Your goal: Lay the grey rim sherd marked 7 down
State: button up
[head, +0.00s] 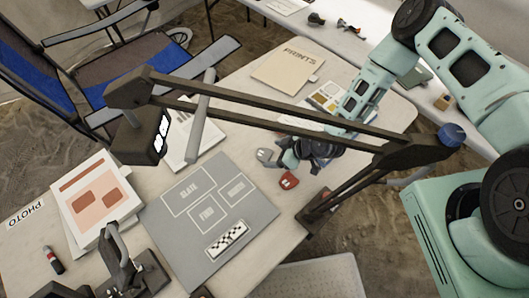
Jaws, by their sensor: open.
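My gripper (285,156) is low over the table, right of the grey mat's upper corner, partly hidden behind the dark lamp arm. It looks open. A small grey piece (266,156) shows at its left end; I cannot tell whether it is the rim sherd or a fingertip, and no 7 is readable. The grey mat (165,232) lies flat with outlined areas; SLATE and FIND are readable. No sherd lies in those outlines. A black-and-white checked scale (226,238) lies at the mat's lower right.
A red object (289,180) lies just below my gripper. A dark lamp arm (250,108) crosses over the table, its head (142,138) above papers. A PRINTS folder (288,66) lies behind. A sheet with brown shapes (95,195) and a black stand (125,265) are at left.

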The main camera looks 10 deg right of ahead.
aim_at(264, 154)
jog(key=shift+p+x, duration=0.4)
jog(key=shift+x, duration=1.2)
jog(key=c, duration=1.1)
jog(key=shift+r, duration=0.1)
